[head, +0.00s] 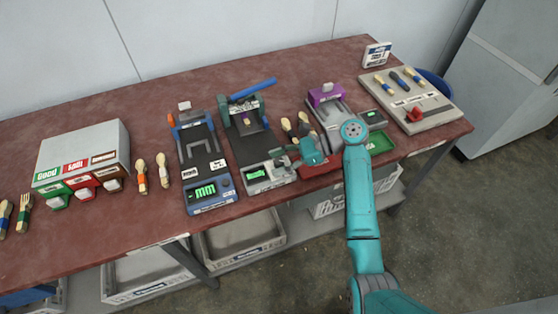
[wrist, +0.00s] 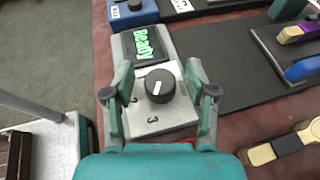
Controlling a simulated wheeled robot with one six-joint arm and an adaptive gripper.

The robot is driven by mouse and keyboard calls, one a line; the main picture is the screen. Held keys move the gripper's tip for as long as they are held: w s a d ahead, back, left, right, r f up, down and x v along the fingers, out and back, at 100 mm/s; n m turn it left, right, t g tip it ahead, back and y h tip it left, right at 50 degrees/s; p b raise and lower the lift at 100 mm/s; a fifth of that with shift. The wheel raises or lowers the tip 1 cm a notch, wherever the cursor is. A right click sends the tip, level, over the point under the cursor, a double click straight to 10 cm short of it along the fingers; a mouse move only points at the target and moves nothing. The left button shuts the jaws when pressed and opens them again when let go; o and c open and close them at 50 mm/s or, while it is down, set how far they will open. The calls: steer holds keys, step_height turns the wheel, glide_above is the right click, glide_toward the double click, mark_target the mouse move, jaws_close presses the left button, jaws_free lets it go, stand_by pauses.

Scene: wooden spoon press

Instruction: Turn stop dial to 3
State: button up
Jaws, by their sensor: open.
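The stop dial (wrist: 160,86) is a black round knob with a white pointer line, on a light plate in the wrist view. The numbers 2 and 3 show on the plate below it, 3 nearest my wrist. The pointer line is not aimed at the 3; it lies nearly upright in the picture, tilted a little. My gripper (wrist: 160,98) is open, one finger on each side of the dial, with gaps between fingers and knob. In the head view, my gripper (head: 296,156) is over the front of the press (head: 262,172), and it hides the dial.
A green "Ready" display (wrist: 147,42) sits beside the dial. A blue-handled press lever (head: 253,89) rises behind. Wooden spoons (head: 290,127) lie right of the press; a blue measuring device (head: 205,165) stands left. A purple-topped device (head: 325,97) is further right.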

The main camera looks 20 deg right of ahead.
steer(key=v, duration=1.2)
steer(key=shift+f, duration=0.1)
